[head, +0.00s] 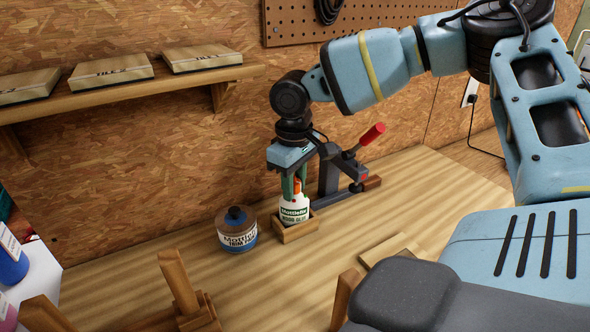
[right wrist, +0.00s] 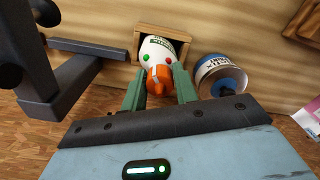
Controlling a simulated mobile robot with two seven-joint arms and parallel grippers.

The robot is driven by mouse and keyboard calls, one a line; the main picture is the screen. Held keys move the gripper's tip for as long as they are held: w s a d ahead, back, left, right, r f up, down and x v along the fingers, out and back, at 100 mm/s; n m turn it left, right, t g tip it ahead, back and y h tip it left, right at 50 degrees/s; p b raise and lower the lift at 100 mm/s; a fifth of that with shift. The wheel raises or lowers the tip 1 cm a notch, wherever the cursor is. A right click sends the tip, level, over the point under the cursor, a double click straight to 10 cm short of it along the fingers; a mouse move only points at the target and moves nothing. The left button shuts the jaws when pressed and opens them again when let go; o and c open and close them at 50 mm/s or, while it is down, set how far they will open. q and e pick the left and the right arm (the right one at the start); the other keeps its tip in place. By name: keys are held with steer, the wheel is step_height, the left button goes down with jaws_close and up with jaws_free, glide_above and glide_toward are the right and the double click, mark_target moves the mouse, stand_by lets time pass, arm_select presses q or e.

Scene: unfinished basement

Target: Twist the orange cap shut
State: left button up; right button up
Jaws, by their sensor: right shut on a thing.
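A white glue bottle (head: 294,208) with a green label stands upright in a small wooden holder (head: 298,230) on the workbench. Its orange cap (right wrist: 158,80) is on top of the bottle and shows between my fingers in the right wrist view. My right gripper (head: 294,186) reaches down from above, its green fingers on either side of the cap, shut on it. The bottle (right wrist: 157,50) also shows beyond the cap in the right wrist view. How far the cap is turned cannot be told. My left gripper is not in view.
A dark clamp with a red handle (head: 372,134) stands close behind on the right. Wooden pieces (head: 388,248) lie at the front. The bench's right part (head: 430,185) is clear.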

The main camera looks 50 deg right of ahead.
steer(key=shift+s+f, duration=0.1)
steer(key=shift+f, duration=0.1)
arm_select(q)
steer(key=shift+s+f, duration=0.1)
arm_select(e)
steer(key=shift+o, duration=0.6)
steer(key=m, duration=0.5)
steer(key=shift+f, duration=0.1)
steer(key=o, duration=0.6)
steer(key=shift+r, duration=0.3)
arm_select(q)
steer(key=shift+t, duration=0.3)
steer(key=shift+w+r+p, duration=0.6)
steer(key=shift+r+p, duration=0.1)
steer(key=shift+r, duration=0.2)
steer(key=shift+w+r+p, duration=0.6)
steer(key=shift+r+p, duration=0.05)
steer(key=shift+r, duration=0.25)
arm_select(e)
steer(key=shift+r, duration=3.45)
